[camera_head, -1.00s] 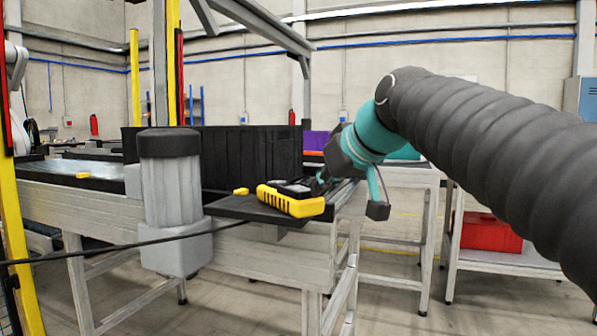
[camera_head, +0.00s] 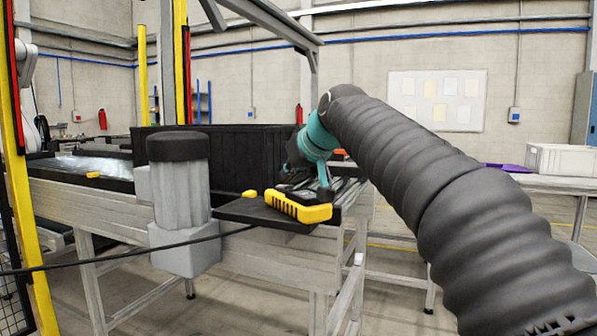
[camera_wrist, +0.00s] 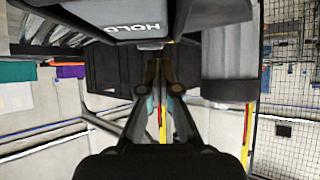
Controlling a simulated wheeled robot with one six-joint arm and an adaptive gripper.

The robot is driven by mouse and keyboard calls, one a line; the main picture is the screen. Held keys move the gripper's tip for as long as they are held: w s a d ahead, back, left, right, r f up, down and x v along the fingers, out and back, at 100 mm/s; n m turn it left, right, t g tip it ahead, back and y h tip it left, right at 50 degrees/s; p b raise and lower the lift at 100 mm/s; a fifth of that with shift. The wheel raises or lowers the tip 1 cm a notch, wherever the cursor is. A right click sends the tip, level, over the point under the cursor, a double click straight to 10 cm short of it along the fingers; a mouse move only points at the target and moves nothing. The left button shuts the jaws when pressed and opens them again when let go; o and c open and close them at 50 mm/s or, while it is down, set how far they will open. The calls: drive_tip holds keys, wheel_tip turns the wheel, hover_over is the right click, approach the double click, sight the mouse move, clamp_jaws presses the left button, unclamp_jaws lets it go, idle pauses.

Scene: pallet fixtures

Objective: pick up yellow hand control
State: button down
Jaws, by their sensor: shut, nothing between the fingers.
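The yellow hand control (camera_head: 298,208) lies on a small black shelf (camera_head: 240,211) at the front of the metal bench. It has a yellow edge with dark slots and a dark top. The end of my arm is over and just behind it in the head view, where the fingertips are hard to make out. In the wrist view my gripper (camera_wrist: 163,72) has its fingers close together with nothing between them. A dark body lettered HOLD (camera_wrist: 145,28) fills the top of that view; I cannot tell if it is the control.
A grey motor (camera_head: 183,195) with a black cap stands left of the shelf. A small yellow piece (camera_head: 249,194) lies near the control. A black panel (camera_head: 230,150) rises behind. A dark cable (camera_head: 120,262) crosses in front. A white crate (camera_head: 560,160) sits on the right table.

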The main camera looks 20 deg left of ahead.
sight(297, 192)
drive_tip(key=shift+f+b, duration=0.45)
drive_tip(key=shift+f, duration=0.35)
drive_tip(key=s+d+b, duration=0.1)
drive_tip(key=s+d, duration=0.1)
drive_tip(key=shift+s+d+b, duration=0.15)
drive_tip(key=shift+d+b, duration=0.15)
drive_tip(key=shift+b, duration=0.05)
drive_tip(key=shift+s+d, duration=0.3)
drive_tip(key=shift+r+p, duration=0.85)
drive_tip(key=shift+p, duration=0.05)
drive_tip(key=s+d+b, duration=0.2)
drive_tip(key=s+d, duration=0.6)
drive_tip(key=shift+d, duration=0.4)
